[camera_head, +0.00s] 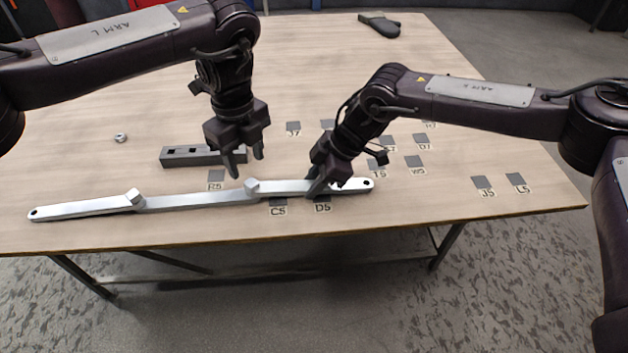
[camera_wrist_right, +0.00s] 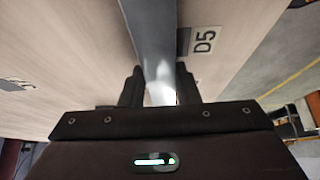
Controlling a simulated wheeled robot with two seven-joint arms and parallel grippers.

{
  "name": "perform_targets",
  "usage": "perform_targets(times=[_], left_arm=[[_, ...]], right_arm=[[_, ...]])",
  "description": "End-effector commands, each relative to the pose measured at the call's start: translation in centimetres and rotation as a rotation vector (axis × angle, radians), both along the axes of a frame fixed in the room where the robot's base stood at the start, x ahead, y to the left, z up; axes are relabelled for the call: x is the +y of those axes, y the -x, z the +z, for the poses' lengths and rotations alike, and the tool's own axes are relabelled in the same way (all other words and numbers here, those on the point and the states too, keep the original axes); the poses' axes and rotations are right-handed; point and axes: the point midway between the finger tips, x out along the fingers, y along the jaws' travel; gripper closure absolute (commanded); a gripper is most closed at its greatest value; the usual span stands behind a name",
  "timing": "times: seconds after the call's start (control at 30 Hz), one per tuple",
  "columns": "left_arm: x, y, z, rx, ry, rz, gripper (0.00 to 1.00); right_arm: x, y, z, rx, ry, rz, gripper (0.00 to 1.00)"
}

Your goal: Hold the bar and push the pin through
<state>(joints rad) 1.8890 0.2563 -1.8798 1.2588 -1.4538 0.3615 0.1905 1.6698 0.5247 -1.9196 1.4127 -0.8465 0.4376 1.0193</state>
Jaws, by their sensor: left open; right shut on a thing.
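A long silver bar (camera_head: 190,201) with stepped raised lugs lies across the front of the table, with a small hole at each end. My right gripper (camera_head: 318,187) is shut on the bar near its right end. In the right wrist view the bar (camera_wrist_right: 150,35) runs between the fingers of my right gripper (camera_wrist_right: 160,88). My left gripper (camera_head: 243,166) is open and empty, fingers pointing down, just behind the bar's right-hand lug (camera_head: 252,187). I cannot make out a pin for certain.
A dark grey block with square holes (camera_head: 178,158) lies behind the bar, partly near my left gripper. A small metal ring (camera_head: 121,138) lies at left. Several grey labelled squares, including D5 (camera_wrist_right: 203,41), mark the table. A dark object (camera_head: 380,24) lies at the far edge.

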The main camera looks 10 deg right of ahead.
Motion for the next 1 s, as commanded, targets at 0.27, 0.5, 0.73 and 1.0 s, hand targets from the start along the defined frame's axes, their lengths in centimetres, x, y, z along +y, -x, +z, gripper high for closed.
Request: perform_targets(times=[0.27,0.5,0.73,1.0], left_arm=[[0.0,0.0,0.5,0.0,0.0,0.0,0.52],[0.0,0.0,0.4,0.0,0.0,0.0,0.52],[0.0,0.0,0.4,0.0,0.0,0.0,0.52],[0.0,0.0,0.7,0.0,0.0,0.0,0.52]], right_arm=[[0.1,0.0,0.1,-0.001,-0.002,0.0,1.0],[0.0,0.0,0.1,0.0,-0.001,0.001,0.48],[0.0,0.0,0.0,0.0,0.0,0.0,0.46],[-1.2,-0.1,2.3,-0.002,-0.003,-0.001,0.46]])
